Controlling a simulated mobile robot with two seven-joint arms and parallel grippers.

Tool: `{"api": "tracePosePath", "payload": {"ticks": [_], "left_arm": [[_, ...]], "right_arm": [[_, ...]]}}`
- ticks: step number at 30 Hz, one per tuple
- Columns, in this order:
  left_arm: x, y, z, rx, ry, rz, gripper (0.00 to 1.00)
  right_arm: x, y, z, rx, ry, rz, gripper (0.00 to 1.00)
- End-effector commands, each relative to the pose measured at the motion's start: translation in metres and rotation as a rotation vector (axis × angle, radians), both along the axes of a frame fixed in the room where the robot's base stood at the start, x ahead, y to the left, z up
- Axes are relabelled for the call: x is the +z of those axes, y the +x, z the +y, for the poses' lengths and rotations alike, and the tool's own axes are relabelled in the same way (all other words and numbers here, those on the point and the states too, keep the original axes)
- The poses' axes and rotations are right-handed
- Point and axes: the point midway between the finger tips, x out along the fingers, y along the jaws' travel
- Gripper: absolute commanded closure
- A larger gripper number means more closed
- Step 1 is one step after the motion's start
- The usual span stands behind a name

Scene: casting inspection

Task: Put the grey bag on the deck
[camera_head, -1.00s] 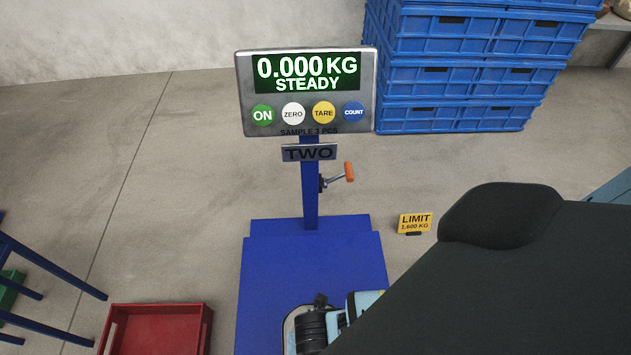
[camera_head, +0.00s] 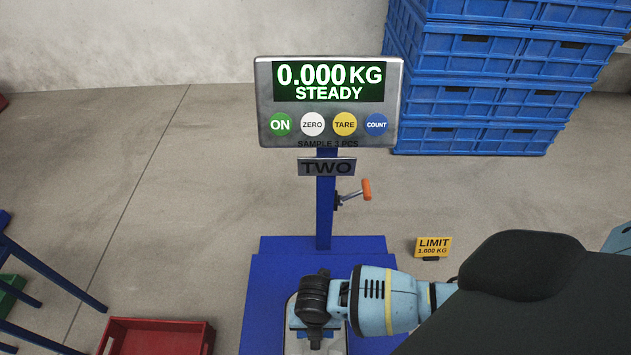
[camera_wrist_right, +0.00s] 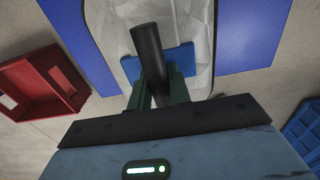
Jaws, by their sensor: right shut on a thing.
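My right gripper (camera_wrist_right: 160,92) is shut on a dark grey, bar-shaped thing (camera_wrist_right: 148,52), seen between its dark green fingers in the right wrist view. I cannot tell from its shape whether this is the grey bag. A flat blue piece (camera_wrist_right: 186,56) shows behind it. The pale deck (camera_wrist_right: 205,25), with a rounded rim and a faceted look, lies beyond. The deck also shows in the head view (camera_head: 335,343), on the blue scale, partly hidden by my right arm. My right wrist is above it. Contact with the deck is not clear. My left gripper is not in view.
The scale's display (camera_head: 328,85) reads 0.000 KG, STEADY, above a TWO plate (camera_head: 326,168). A red tray (camera_head: 160,335) stands left of the scale. A yellow LIMIT sign (camera_head: 433,246), reading 1.600 KG, stands at right. Blue crates (camera_head: 480,90) are stacked behind.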

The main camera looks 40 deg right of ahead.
Motion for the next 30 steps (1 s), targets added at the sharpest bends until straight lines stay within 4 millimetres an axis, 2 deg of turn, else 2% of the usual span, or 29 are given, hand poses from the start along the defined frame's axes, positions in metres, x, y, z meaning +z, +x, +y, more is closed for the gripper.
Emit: {"api": "tracePosePath", "payload": {"ticks": [4, 9, 12, 26, 27, 30], "left_arm": [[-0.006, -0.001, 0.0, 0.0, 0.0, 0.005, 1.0], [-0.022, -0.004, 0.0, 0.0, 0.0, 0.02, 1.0], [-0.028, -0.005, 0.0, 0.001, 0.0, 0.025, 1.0], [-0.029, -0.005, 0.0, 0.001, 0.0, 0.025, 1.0], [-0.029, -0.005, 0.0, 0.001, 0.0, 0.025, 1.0], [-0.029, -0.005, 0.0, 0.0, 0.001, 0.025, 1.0]], "right_arm": [[0.0, 0.013, -0.006, -0.002, 0.0, -0.006, 1.0], [-0.026, 0.012, -0.005, -0.001, 0.003, -0.001, 1.0], [-0.034, 0.012, -0.005, -0.001, 0.001, -0.003, 1.0], [-0.037, 0.013, -0.005, -0.001, 0.002, -0.006, 1.0], [-0.039, 0.011, -0.006, -0.001, 0.0, -0.002, 0.78], [-0.038, 0.011, -0.006, -0.001, 0.0, -0.002, 0.65]]}}
